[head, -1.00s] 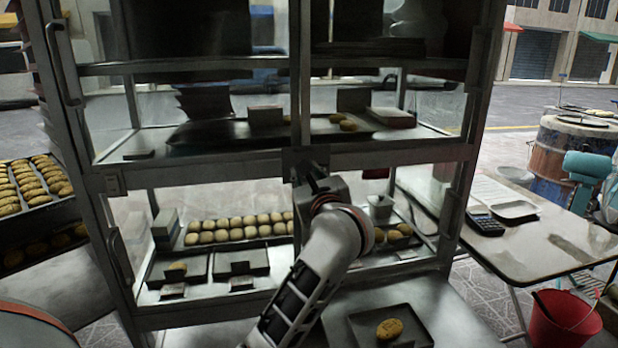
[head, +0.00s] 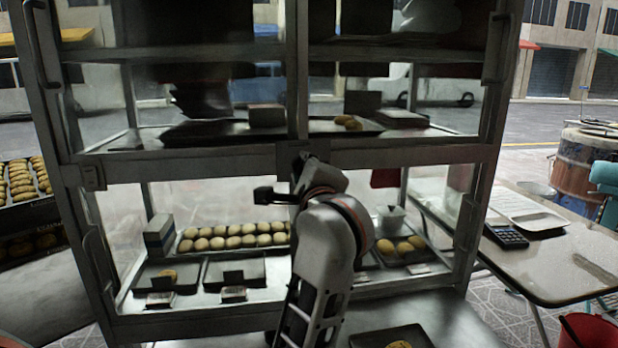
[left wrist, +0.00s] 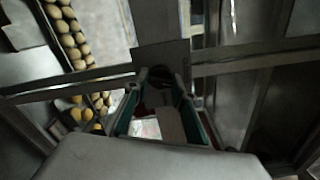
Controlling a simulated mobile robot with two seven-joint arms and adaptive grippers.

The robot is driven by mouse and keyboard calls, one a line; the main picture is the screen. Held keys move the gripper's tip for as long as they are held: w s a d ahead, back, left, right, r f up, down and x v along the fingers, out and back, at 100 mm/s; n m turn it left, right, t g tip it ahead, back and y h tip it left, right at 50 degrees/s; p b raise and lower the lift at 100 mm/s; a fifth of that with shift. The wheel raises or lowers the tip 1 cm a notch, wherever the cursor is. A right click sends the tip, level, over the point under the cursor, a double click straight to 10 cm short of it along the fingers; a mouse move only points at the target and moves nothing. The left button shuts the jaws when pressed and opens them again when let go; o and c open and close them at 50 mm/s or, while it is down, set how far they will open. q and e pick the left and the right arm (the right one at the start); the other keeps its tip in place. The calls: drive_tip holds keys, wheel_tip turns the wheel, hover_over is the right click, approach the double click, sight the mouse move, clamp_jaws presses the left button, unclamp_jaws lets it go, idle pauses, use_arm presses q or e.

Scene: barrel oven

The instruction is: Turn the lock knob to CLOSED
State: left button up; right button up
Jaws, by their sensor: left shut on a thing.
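The lock is a grey metal plate (head: 290,160) at the middle crossbar of the glass-fronted cabinet (head: 215,168). My left gripper (head: 302,172) is at this plate, and my own wrist hides most of its fingers. In the left wrist view the plate (left wrist: 160,56) is straight ahead, with the small dark lock knob (left wrist: 159,74) at its lower edge. The left gripper (left wrist: 160,82) has its fingertips on both sides of the knob and is shut on it. No CLOSED marking is readable. My right gripper is not in view.
Behind the cabinet glass are trays with rows of round buns (head: 234,236). A folding table (head: 560,262) with a calculator (head: 506,236) stands at right, with a red bucket (head: 588,333) below. Bun racks (head: 22,182) are at left. A metal ledge with a tray lies below the cabinet.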

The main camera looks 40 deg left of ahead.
use_arm(q)
drive_tip(key=n+b, duration=0.2)
drive_tip(key=n, duration=0.2)
drive_tip(key=shift+n, duration=0.3)
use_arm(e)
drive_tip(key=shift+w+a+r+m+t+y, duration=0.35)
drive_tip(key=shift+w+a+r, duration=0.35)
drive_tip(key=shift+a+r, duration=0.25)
use_arm(q)
drive_tip(key=o, duration=1.1)
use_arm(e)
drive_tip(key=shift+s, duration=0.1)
